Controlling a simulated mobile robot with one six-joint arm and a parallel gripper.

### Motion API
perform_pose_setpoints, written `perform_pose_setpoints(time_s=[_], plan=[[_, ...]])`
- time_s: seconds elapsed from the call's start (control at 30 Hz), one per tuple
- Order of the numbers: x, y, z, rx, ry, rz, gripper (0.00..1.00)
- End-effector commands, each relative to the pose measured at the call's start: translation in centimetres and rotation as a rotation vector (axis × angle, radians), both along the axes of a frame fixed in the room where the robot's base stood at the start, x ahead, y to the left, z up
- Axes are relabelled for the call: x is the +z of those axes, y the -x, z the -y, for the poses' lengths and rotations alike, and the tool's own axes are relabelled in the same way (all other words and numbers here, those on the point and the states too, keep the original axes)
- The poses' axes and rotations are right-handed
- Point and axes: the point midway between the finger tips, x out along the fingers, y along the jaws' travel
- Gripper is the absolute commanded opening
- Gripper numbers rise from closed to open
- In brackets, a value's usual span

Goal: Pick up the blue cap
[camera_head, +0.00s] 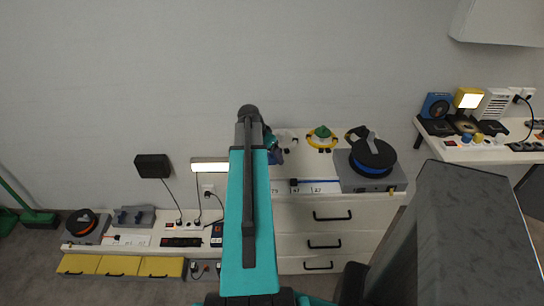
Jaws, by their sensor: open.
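I cannot single out the blue cap with certainty. A small dark blue shape (277,157) shows at the left of the white dresser top, just right of my teal arm and partly hidden by it. It may be the cap or part of my wrist. My arm rises through the middle of the view to a dark joint at its top. My gripper's fingers are not visible, so their place relative to the cap cannot be told.
The white dresser (300,212) carries a black reel with a blue rim (372,158) and a yellow ring with a green cone (321,138). A cluttered white shelf (480,153) is at right. A low bench (140,247) with cables and lamps is at left.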

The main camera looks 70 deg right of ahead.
Motion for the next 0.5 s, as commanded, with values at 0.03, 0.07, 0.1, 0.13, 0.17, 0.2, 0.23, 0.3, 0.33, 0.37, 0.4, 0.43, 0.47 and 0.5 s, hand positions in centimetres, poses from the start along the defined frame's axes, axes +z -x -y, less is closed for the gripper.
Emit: perform_pose_setpoints(time_s=[0.03,0.07,0.1,0.13,0.17,0.2,0.23,0.3,0.33,0.37,0.4,0.43,0.47,0.5], plan=[[-0.24,0.06,0.16,0.0,0.0,0.0,0.8],[-0.39,0.09,0.22,0.0,0.0,0.0,0.8],[-0.54,0.12,0.25,0.0,0.0,0.0,0.8],[-0.63,0.14,0.27,0.0,0.0,0.0,0.8],[-0.69,0.15,0.27,0.0,0.0,0.0,0.8],[-0.74,0.16,0.29,-0.001,0.0,0.0,0.8],[-0.75,0.17,0.28,-0.001,0.0,0.0,0.8],[-0.74,0.16,0.28,-0.001,0.0,0.0,0.8],[-0.74,0.16,0.28,-0.001,0.0,0.0,0.8],[-0.74,0.16,0.28,-0.001,0.0,0.0,0.8],[-0.73,0.17,0.28,-0.001,0.0,0.0,0.8],[-0.73,0.17,0.28,-0.001,0.0,0.0,0.8],[-0.73,0.17,0.28,-0.001,0.0,0.0,0.8],[-0.72,0.17,0.27,-0.001,0.0,0.0,0.8]])
